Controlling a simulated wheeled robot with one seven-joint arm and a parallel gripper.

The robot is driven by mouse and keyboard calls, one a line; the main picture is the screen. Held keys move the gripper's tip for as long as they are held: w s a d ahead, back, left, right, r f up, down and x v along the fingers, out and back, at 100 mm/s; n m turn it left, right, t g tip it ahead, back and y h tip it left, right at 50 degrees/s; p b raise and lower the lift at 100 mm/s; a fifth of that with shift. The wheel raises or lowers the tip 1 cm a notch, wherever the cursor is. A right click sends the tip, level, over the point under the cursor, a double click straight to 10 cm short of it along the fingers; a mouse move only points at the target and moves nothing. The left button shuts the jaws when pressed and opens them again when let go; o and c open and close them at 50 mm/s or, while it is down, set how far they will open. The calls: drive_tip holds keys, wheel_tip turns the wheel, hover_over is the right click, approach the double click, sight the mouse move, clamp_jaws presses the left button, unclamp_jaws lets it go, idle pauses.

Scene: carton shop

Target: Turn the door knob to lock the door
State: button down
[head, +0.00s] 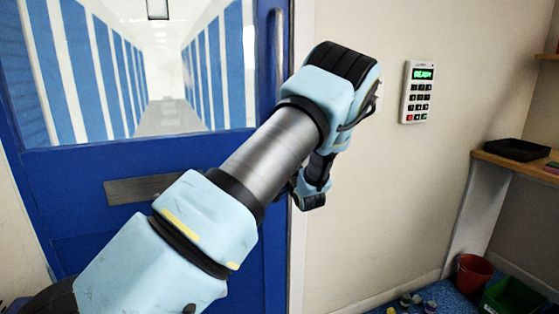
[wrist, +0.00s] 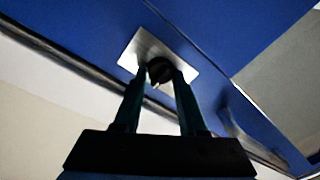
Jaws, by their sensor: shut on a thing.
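The blue door (head: 120,172) stands in front of me, with a window in its upper part. In the wrist view the door (wrist: 90,22) fills the upper part, and a dark round knob (wrist: 160,70) sits on a silver square plate (wrist: 145,45). My gripper (wrist: 161,74) has its two fingers on either side of the knob and is shut on it. In the head view my arm hides the knob and my gripper.
A keypad (head: 418,92) with a green lit display hangs on the wall right of the door. A wooden shelf (head: 520,165) with a black tray (head: 517,149) is at the right. A red bucket (head: 474,275) and a green crate (head: 512,298) stand on the floor below.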

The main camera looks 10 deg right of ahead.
drive_tip(key=shift+a+r, duration=0.1)
drive_tip(key=shift+a, duration=0.05)
drive_tip(key=shift+c, duration=2.3)
unclamp_jaws()
drive_tip(key=shift+s, duration=0.1)
drive_tip(key=s+d+f+b, duration=0.1)
drive_tip(key=s+b, duration=0.2)
drive_tip(key=s, duration=0.7)
drive_tip(key=shift+s+d, duration=0.25)
drive_tip(key=shift+s, duration=0.05)
